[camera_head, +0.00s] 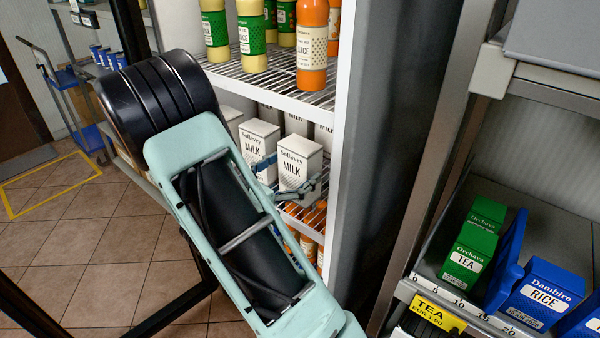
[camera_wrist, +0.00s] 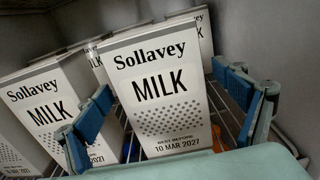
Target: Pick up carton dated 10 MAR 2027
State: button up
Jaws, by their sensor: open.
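A white Sollavey milk carton (camera_wrist: 160,85) stands upright on the wire shelf in the middle of the wrist view. Its label reads best before 10 MAR 2027. In the head view it is the front right carton (camera_head: 298,165). My gripper (camera_wrist: 170,128) is open, with one blue-padded finger on each side of this carton. It also shows in the head view (camera_head: 288,178), partly hidden by my arm. I cannot tell whether the fingers touch the carton. Another milk carton (camera_wrist: 48,108) stands to the left, its date partly covered by my left finger.
More milk cartons stand behind. Juice bottles (camera_head: 312,45) stand on the wire shelf above (camera_head: 270,85), and orange bottles below. The cooler's white side wall (camera_head: 345,130) is close on the right. Another shelf at right holds tea (camera_head: 468,255) and rice (camera_head: 540,295) boxes.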

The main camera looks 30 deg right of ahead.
jog(key=shift+x, duration=1.2)
jog(key=c, duration=2)
jog(key=shift+r, duration=0.2)
jog(key=shift+c, duration=0.9)
jog(key=shift+r, duration=0.1)
